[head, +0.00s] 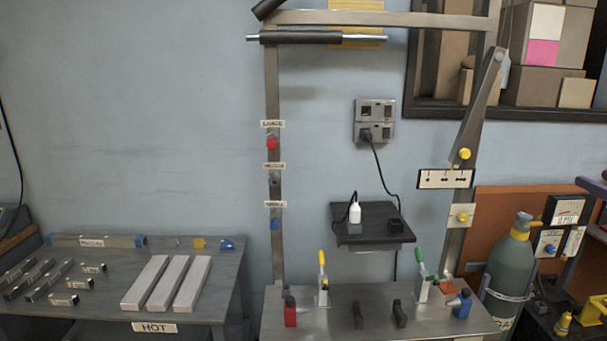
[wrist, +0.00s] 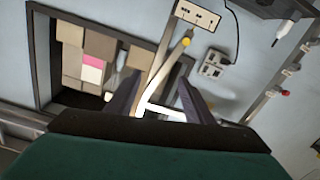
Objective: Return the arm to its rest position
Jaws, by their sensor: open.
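My gripper (wrist: 158,92) shows in the wrist view, with its two dark fingers spread apart and nothing visible between them. A wide dark band and a green part of my own arm fill the bottom of that view. The wrist view is tilted and faces the wall, with the shelf of boxes behind the left finger and a metal post behind the gap. I cannot make out my arm or gripper in the head view.
A metal frame (head: 274,100) rises from the workbench (head: 340,300), which carries clamps and small blocks. A side table (head: 100,310) with metal bars stands left. A gas cylinder (head: 510,265) stands right. The box shelf (head: 408,85) hangs at upper right.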

